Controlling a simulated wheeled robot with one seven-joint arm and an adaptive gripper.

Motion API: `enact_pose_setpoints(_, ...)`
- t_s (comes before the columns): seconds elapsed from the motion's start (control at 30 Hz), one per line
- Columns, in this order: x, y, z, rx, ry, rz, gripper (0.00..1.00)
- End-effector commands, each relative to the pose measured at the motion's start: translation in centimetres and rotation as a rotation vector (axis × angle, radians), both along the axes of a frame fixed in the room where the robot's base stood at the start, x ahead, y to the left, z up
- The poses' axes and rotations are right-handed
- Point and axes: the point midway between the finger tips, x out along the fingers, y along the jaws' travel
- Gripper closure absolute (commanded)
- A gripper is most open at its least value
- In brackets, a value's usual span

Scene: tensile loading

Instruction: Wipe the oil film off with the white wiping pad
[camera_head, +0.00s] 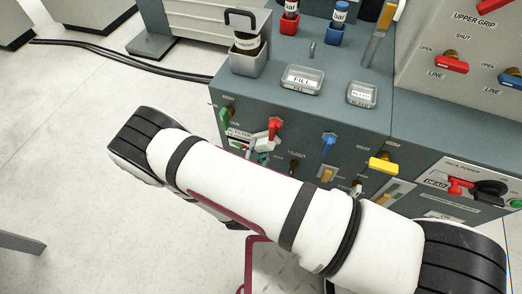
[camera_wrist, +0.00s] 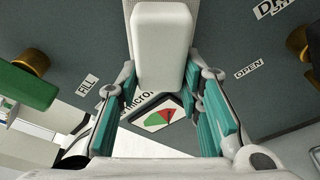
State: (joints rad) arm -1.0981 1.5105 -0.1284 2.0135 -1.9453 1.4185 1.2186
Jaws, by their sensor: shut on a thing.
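In the wrist view my gripper (camera_wrist: 166,82) is shut on the white wiping pad (camera_wrist: 164,40), a rounded white block between its teal fingers. The pad's far end reaches the top of that view, over or near the grey panel front. Just below the pad is a dial with green and red sectors (camera_wrist: 160,117), by lettering partly hidden by the pad. I cannot make out an oil film; it may be hidden. In the head view my arm hides most of my gripper, and only bits of teal finger (camera_head: 262,157) show at the panel front.
A green valve handle (camera_wrist: 22,86) is close at the left in the wrist view. Red (camera_head: 274,128), blue (camera_head: 329,143) and yellow (camera_head: 382,165) handles stick out along the panel. Trays marked FILL (camera_head: 302,79) and BLEED (camera_head: 362,94) sit on top. Open floor lies left.

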Motion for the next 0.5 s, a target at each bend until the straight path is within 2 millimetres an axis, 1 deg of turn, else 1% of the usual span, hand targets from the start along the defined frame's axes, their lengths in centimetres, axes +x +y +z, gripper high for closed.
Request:
enact_pose_setpoints(0.03,0.4,1.5,-0.1,0.014,-0.002,0.022,1.00)
enact_pose_setpoints(0.13,0.6,2.4,-0.1,0.015,-0.001,0.025,1.00)
enact_pose_setpoints(0.37,0.7,3.1,0.0,0.014,0.001,0.025,1.00)
enact_pose_setpoints(0.5,0.4,3.2,0.5,0.015,0.003,0.026,1.00)
